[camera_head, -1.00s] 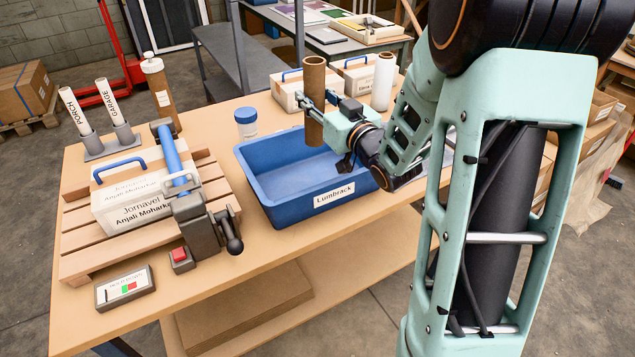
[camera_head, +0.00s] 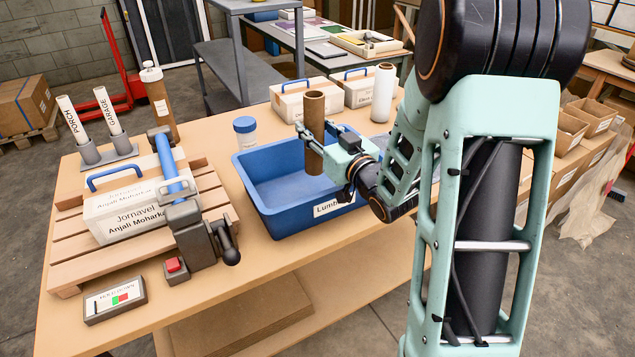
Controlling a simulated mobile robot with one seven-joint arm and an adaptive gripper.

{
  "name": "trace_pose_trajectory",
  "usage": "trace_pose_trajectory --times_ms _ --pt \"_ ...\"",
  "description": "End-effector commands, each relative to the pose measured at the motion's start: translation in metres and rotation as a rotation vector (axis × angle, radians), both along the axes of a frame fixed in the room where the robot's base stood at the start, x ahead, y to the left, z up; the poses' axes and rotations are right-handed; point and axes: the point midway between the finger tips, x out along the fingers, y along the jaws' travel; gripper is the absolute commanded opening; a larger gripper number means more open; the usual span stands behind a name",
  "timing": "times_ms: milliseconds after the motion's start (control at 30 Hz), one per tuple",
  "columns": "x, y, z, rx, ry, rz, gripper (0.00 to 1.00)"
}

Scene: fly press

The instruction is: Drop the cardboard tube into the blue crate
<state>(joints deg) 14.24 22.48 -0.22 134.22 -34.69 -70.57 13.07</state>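The brown cardboard tube (camera_head: 314,118) stands upright in my gripper (camera_head: 318,146), which is shut around its middle. The tube's lower end appears over the right part of the blue crate (camera_head: 246,180). Whether the lower end is above the rim or below it I cannot tell. The crate stands on the wooden bench and its inside looks empty where I can see it. Its front label is partly covered by my gripper and wrist.
A blue-lidded jar (camera_head: 245,131) stands behind the crate. White boxes (camera_head: 303,96) and a white roll (camera_head: 383,92) stand at the back. Left are a press (camera_head: 176,195) with a labelled box (camera_head: 128,211) on a slatted pallet (camera_head: 75,252), and tubes in a holder (camera_head: 108,153).

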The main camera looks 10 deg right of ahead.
Motion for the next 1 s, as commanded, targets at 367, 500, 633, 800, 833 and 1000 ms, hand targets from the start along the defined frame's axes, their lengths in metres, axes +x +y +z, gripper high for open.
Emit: trace_pose_trajectory --times_ms 367,500,633,800,833,1000 --pt "0.000 0.000 0.000 0.000 0.000 0.000 0.55" --pt "-0.004 -0.002 0.000 0.000 0.001 -0.002 0.55" --pt "-0.020 -0.008 0.000 0.000 0.001 -0.003 0.55" --pt "-0.048 -0.017 0.000 0.000 0.001 -0.003 0.55" --pt "-0.053 -0.018 0.000 0.000 0.001 -0.003 0.55" --pt "-0.069 -0.023 0.000 -0.001 0.000 -0.001 0.55"
